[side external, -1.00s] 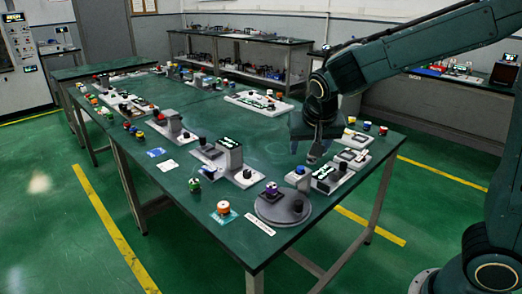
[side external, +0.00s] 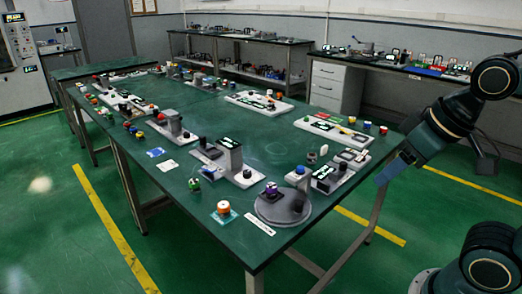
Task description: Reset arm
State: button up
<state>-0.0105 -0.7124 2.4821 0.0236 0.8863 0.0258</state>
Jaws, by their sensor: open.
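My dark green arm is folded back at the right side. My gripper (side external: 385,178) hangs off the right edge of the long green-topped table (side external: 262,150), tilted down and to the left. No object shows between its fingers, though they are small and dark here. It is clear of the parts on the table. A round grey turntable (side external: 270,212) at the near right corner bears a purple-topped part (side external: 271,188) and a dark knob. A grey module with an upright block (side external: 230,157) stands left of it.
A white board (side external: 333,130) and a grey unit with a display (side external: 325,180) lie along the right side of the table. An orange-and-white part (side external: 223,208) sits at the near edge. The middle of the tabletop is clear. A workbench (side external: 440,75) runs along the back wall.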

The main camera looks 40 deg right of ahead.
jog(key=shift+s+a+f, duration=0.1)
jog(key=shift+s, duration=0.4)
